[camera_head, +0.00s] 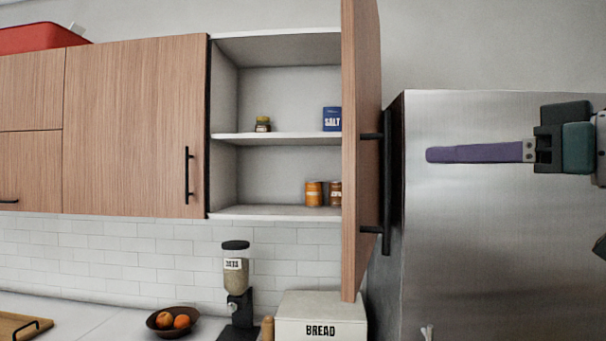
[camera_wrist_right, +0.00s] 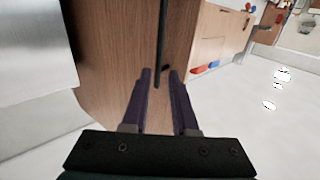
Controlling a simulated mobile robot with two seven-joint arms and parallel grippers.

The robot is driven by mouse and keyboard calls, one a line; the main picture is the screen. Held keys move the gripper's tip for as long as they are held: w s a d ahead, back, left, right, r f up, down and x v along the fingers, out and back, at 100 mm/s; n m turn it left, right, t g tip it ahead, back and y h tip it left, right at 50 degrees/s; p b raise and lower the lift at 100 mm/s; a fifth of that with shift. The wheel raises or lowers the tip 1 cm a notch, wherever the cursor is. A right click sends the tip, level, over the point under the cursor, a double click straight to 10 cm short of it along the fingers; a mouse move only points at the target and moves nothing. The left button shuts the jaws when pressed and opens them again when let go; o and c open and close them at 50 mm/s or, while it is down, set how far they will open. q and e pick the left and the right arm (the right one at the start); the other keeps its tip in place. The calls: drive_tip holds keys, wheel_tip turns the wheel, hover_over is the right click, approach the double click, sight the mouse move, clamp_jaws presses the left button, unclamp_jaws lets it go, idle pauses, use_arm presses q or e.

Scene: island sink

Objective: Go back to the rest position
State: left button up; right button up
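My right gripper (camera_head: 430,154) comes in from the right in the head view, pointing left in front of the steel fridge. In the right wrist view its two purple fingers (camera_wrist_right: 160,78) stand apart with nothing held between them. The open cabinet door (camera_head: 360,150) swings out toward me, with its black handle (camera_head: 387,180) to the left of the fingertips and apart from them in the head view. The handle also shows beyond the fingertips in the wrist view (camera_wrist_right: 161,40). My left gripper is not in view.
The open cabinet shelves (camera_head: 275,137) hold a salt box (camera_head: 332,119), a small jar (camera_head: 262,124) and two cans. The fridge (camera_head: 480,240) fills the right side. Below are a bread box (camera_head: 320,315), a dispenser (camera_head: 237,285) and a fruit bowl (camera_head: 160,323).

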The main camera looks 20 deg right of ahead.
drive_tip(key=shift+f, duration=0.1)
drive_tip(key=s+d+f+m+g+h+p, duration=0.1)
drive_tip(key=s+f+g+h+p, duration=0.25)
drive_tip(key=f, duration=0.35)
drive_tip(key=s+f+m+g+h+p, duration=0.1)
drive_tip(key=s+f+g+h+p, duration=0.2)
drive_tip(key=f, duration=0.5)
drive_tip(key=s+a+f+g+y+p, duration=0.1)
drive_tip(key=s+a+f+g, duration=0.1)
drive_tip(key=s+a, duration=0.2)
drive_tip(key=s+a+f+n+g+p, duration=0.1)
drive_tip(key=s+a+g+p, duration=0.1)
drive_tip(key=s+a, duration=0.3)
drive_tip(key=s+a+f+g+y+p, duration=0.1)
drive_tip(key=s+a+f+g+p, duration=0.1)
drive_tip(key=s+a, duration=0.3)
drive_tip(key=shift+a+f+g+y, duration=0.2)
drive_tip(key=shift+f+g+y, duration=0.15)
drive_tip(key=shift+g, duration=0.4)
